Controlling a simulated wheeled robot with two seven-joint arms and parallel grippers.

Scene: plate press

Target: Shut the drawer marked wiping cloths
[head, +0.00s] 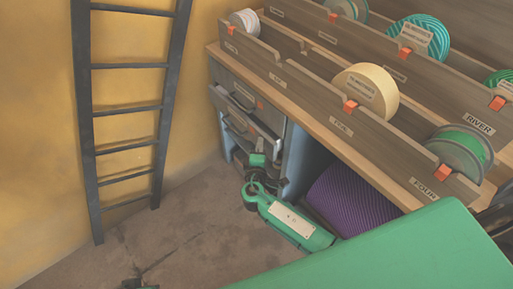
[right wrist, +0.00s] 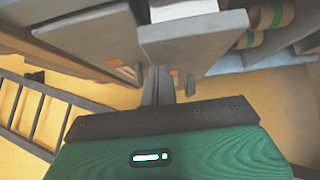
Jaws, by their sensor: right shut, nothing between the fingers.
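A grey drawer unit (head: 270,112) stands under the left end of the workbench. One of its drawers (head: 232,104) sticks out, with its dark inside showing; another front just below it also stands out. Their labels are too small to read, so I cannot tell which is marked wiping cloths. In the right wrist view a grey drawer front (right wrist: 193,38) is close above the fingers. My right gripper (right wrist: 160,82) is shut and empty, just under or in front of that front; contact is unclear. In the head view it is low by the unit (head: 257,157). My left gripper is not clearly seen.
The workbench (head: 305,115) carries sloped racks with spools of tape and cord (head: 367,90). A dark ladder (head: 128,110) leans on the yellow wall at left. A purple ribbed roll (head: 350,200) lies under the bench. The floor (head: 180,235) between ladder and bench is mostly clear.

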